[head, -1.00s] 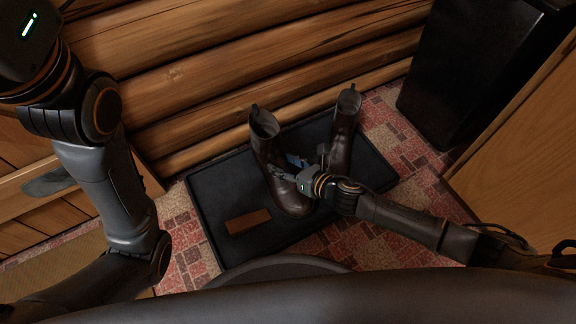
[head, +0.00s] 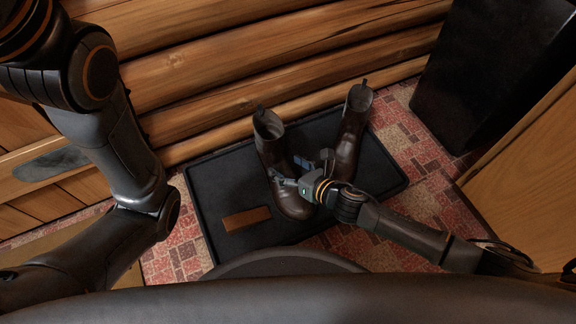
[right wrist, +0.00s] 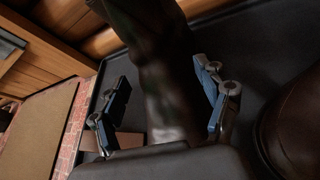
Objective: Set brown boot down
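Two brown boots stand upright on a black tray (head: 215,185) on the floor. The left boot (head: 272,146) has its toe towards me; it also fills the middle of the right wrist view (right wrist: 160,70). The darker right boot (head: 352,115) stands beside it, apart at the top; part of it shows in the right wrist view (right wrist: 300,125). My right gripper (head: 305,172) is open around the left boot. In the right wrist view its fingers (right wrist: 163,95) are on both sides of the boot, with a gap on the left. My left gripper is out of view.
A brown block (head: 247,219) lies on the tray near the left boot's toe. A log wall (head: 260,60) stands behind the tray. A black box (head: 475,80) and a wooden panel (head: 530,160) are at the right.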

